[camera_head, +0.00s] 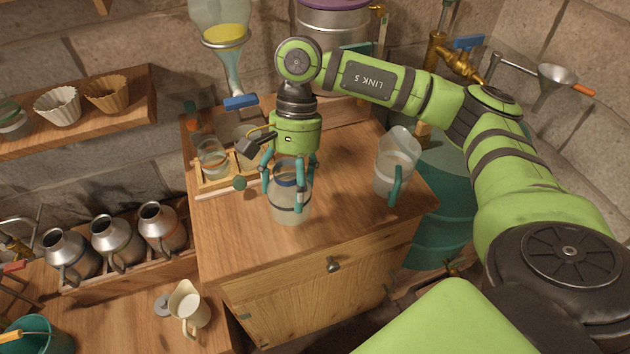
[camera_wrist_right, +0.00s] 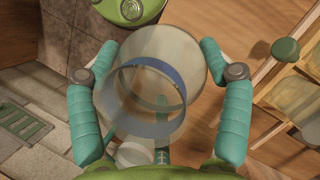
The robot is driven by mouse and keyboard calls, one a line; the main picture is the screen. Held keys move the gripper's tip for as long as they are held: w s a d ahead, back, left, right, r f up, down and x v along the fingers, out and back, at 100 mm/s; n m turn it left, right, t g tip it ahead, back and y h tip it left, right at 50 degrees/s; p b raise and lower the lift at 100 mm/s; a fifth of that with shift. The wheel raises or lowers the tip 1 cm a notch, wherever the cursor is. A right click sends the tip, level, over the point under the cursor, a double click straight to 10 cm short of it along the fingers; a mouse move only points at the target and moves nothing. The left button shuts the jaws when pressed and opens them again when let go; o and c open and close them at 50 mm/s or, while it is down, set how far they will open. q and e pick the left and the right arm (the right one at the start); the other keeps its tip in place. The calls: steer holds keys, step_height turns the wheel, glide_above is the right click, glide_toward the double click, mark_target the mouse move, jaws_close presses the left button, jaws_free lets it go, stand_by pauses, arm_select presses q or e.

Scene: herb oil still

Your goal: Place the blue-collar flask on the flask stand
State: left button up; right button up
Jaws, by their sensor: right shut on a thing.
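The blue-collar flask (camera_head: 291,208) is a clear glass vessel with a blue band. My right gripper (camera_head: 284,190) is shut around its sides, above the front middle of the wooden cabinet top. The flask looks roughly upright; I cannot tell whether its base touches the wood. In the right wrist view the flask (camera_wrist_right: 150,80) sits between the two teal fingers, its blue ring visible inside. A light wooden rack, apparently the flask stand (camera_head: 214,186), is on the cabinet top left of the gripper, with a clear glass vessel (camera_head: 212,160) in it. My left gripper is out of view.
A clear jug (camera_head: 393,170) with a teal handle stands at the right of the cabinet top (camera_head: 235,240). A glass funnel vessel (camera_head: 222,35) with yellow liquid hangs behind. Metal jugs (camera_head: 115,240) stand lower left. The front of the top is bare.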

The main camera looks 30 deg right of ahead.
steer(key=w+d+m+t+y+b, duration=0.15)
steer(key=d+m+t, duration=0.35)
steer(key=m, duration=0.7)
steer(key=r+m+t+h+b, duration=0.2)
steer(key=m+h+b, duration=0.15)
steer(key=m, duration=0.85)
glide_above(326, 197)
step_height(326, 197, down, 10)
steer(key=shift+d+f+p, duration=0.1)
steer(key=shift+f+p, duration=0.05)
steer(key=shift+p, duration=0.2)
steer(key=shift+f+b, duration=0.15)
steer(key=shift+b, duration=0.15)
steer(key=o, duration=1.3)
